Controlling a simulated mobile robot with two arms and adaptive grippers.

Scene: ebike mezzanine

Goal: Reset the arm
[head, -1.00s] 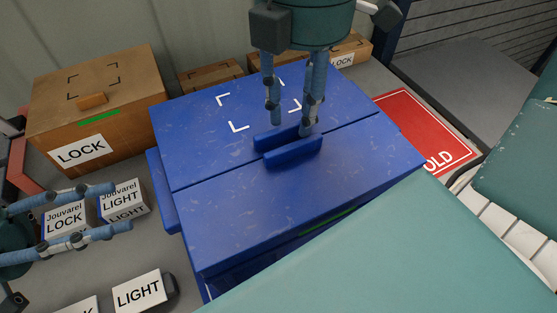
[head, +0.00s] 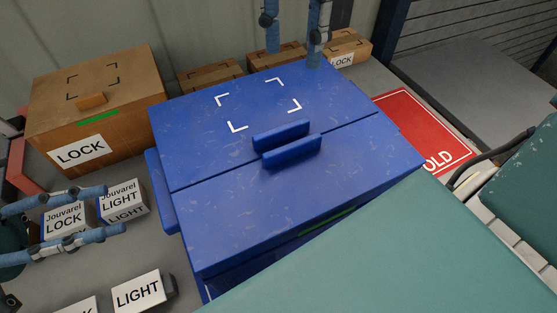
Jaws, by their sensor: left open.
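My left gripper (head: 114,210) reaches in from the left edge. Its two blue fingers are spread, with nothing between them, in front of the small white boxes. My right gripper (head: 293,56) is at the top edge of the view, only its finger ends showing. They are apart and empty, above the far edge of the blue box (head: 270,190). The blue box has a closed two-flap lid with two blue handles (head: 290,142) side by side in its middle. The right gripper is clear of these handles.
A brown LOCK box (head: 95,115) stands left of the blue box, with smaller brown cartons (head: 276,58) behind. White boxes marked LOCK (head: 65,222) and LIGHT (head: 124,203) stand at left. A red sign (head: 420,130) lies at right. A teal surface (head: 400,260) fills the lower right.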

